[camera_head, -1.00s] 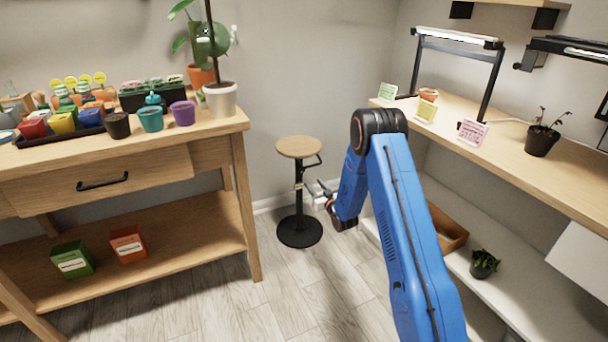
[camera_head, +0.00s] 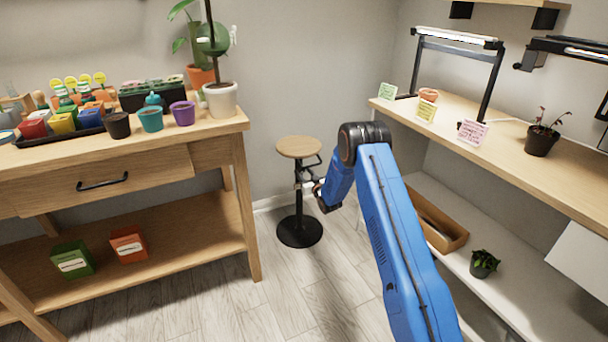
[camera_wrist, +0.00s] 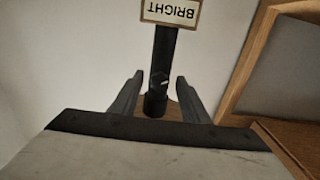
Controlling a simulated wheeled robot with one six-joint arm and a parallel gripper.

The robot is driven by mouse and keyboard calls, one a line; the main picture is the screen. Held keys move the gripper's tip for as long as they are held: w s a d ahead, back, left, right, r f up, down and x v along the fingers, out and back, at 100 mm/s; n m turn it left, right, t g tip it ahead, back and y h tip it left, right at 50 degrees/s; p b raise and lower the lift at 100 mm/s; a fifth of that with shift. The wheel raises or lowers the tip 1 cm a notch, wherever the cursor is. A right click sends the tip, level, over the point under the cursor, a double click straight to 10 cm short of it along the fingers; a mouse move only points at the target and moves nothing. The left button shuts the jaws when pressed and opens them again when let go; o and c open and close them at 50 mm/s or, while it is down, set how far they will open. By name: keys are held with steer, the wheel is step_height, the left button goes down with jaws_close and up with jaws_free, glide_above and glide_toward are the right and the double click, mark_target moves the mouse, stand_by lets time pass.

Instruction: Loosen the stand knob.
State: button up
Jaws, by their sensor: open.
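The stand (camera_head: 299,147) has a round wooden top, a black post and a round black base on the floor. In the wrist view the picture is upside down. The black post (camera_wrist: 163,50) shows there with a small dark knob-like part (camera_wrist: 158,78) on it, hard to make out. My gripper (camera_wrist: 158,82) is open, one finger on each side of that part in the picture. I cannot tell whether the fingers touch it. In the head view my gripper (camera_head: 309,183) is close to the right side of the post, under the top.
A label reading BRIGHT (camera_wrist: 170,12) is on the post. A wooden bench (camera_head: 213,128) with pots stands to the left. A shelf (camera_head: 492,150) with cards and a plant runs along the right. Bare floor lies in front of the stand.

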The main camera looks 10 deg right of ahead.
steer(key=c, duration=1.1)
steer(key=shift+o, duration=0.2)
